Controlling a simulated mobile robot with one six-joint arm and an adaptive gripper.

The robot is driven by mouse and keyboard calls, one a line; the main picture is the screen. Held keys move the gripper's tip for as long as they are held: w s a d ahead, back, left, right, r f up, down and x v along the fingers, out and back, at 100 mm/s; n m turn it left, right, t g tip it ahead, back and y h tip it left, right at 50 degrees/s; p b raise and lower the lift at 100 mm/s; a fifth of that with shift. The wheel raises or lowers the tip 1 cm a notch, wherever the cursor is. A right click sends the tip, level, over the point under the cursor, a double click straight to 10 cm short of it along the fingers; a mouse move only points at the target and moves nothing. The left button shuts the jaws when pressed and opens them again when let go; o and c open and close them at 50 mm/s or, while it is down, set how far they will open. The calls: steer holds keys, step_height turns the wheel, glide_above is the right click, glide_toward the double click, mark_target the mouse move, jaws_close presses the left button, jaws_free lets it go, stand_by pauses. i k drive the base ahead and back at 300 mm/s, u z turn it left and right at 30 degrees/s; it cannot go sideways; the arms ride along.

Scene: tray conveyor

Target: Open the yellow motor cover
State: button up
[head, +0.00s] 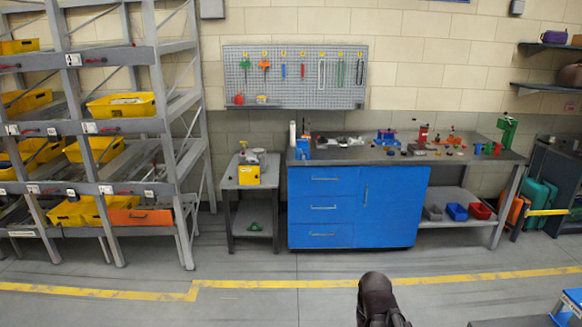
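No part that I can clearly tell to be the yellow motor cover shows in the head view. A yellow boxy unit (247,175) with grey parts on top stands on a small grey table, but I cannot tell whether it has a motor cover. A dark rounded part at the bottom centre looks like a piece of my arm. My gripper's fingers are not seen.
A grey rack (158,95) with yellow bins (121,105) stands at left. A blue workbench (355,205) with tools on top stands behind, under a pegboard (295,77). A blue-topped object (570,302) sits at lower right. The grey floor (250,308) in front is clear.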

mark_target(249, 176)
steer(key=u, duration=0.1)
steer(key=i, duration=1.5)
steer(key=u, duration=0.35)
steer(key=i, duration=1.8)
steer(key=u, duration=0.25)
